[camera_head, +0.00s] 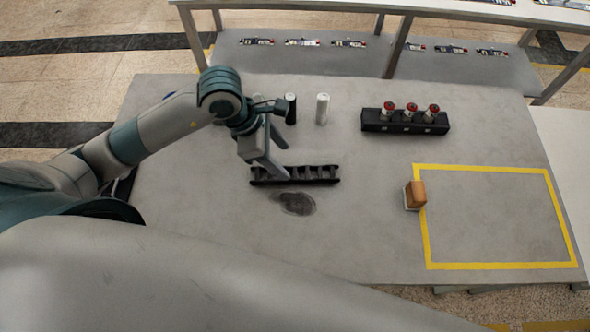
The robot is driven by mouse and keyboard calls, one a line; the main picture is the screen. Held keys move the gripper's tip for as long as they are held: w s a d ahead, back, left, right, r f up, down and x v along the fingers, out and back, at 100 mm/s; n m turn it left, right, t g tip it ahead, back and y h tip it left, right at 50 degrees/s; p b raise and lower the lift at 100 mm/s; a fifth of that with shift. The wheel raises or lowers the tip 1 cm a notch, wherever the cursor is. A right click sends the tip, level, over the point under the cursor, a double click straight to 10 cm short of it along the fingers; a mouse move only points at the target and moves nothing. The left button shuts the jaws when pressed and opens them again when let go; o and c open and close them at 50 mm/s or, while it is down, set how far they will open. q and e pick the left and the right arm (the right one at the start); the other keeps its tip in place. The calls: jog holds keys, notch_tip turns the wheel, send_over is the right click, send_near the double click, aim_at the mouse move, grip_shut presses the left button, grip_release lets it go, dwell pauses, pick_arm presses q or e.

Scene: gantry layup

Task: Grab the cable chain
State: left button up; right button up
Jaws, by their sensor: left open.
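The cable chain (312,174) is a black, ladder-like strip lying flat on the grey table, left of its middle. My left gripper (275,158) comes in from the left and is open. Its fingers point down at the left part of the chain and hide a little of it. I cannot tell whether a finger touches the chain. My right gripper is not in view.
A black cylinder (290,108) and a white cylinder (322,108) stand behind the chain. A black block with red-topped parts (405,122) is at the back right. An orange-brown block (414,195) sits at the left edge of a yellow-taped rectangle (500,265), which is otherwise bare.

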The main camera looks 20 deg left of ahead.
aim_at(294, 172)
pick_arm(q)
jog(key=shift+x, duration=1.1)
jog(key=shift+d+f+p, duration=0.15)
jog(key=shift+f+p, duration=0.25)
jog(key=shift+p, duration=0.2)
jog(key=p+x, duration=0.1)
jog(key=x, duration=0.2)
jog(key=shift+p, duration=0.3)
jog(key=shift+d+f, duration=0.2)
jog(key=shift+f, duration=0.45)
jog(key=shift+c, duration=0.6)
jog(key=c, duration=1.1)
